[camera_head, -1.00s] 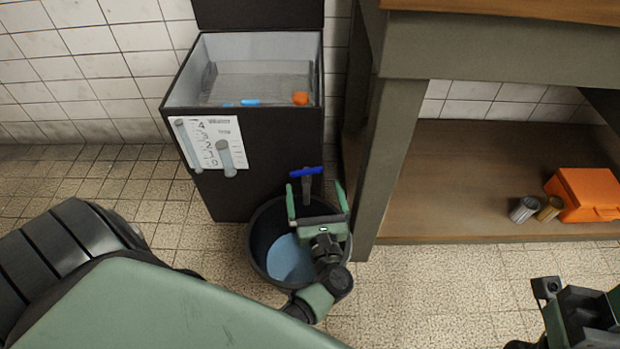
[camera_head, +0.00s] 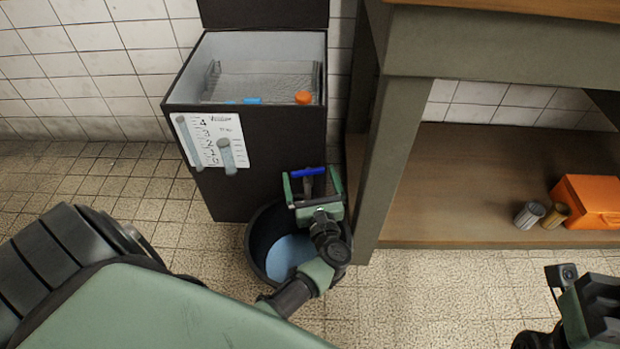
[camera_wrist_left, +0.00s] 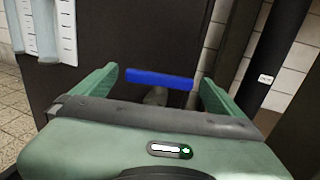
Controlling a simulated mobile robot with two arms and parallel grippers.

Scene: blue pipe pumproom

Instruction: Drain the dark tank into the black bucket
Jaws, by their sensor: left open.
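The dark tank (camera_head: 255,185) stands against the wall with its lid raised; it holds clear water, with an orange ball (camera_head: 304,98) and a blue object (camera_head: 252,101) inside. A tap with a blue handle (camera_head: 308,171) sticks out low on its front; the handle lies crosswise. The black bucket (camera_head: 257,238) is on the floor below the tap, with light blue at its bottom. My left gripper (camera_head: 311,176) is open above the bucket, fingers on either side of the blue handle. The left wrist view shows the handle (camera_wrist_left: 160,78) between the fingers. My right gripper (camera_head: 588,312) is cut off at lower right.
A wooden workbench (camera_head: 480,50) stands right of the tank, its leg (camera_head: 385,165) close to my left gripper. Its lower shelf (camera_head: 450,190) holds an orange toolbox (camera_head: 590,200) and two cans (camera_head: 530,214). A gauge sheet (camera_head: 212,138) is on the tank front. Tiled floor is clear at left.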

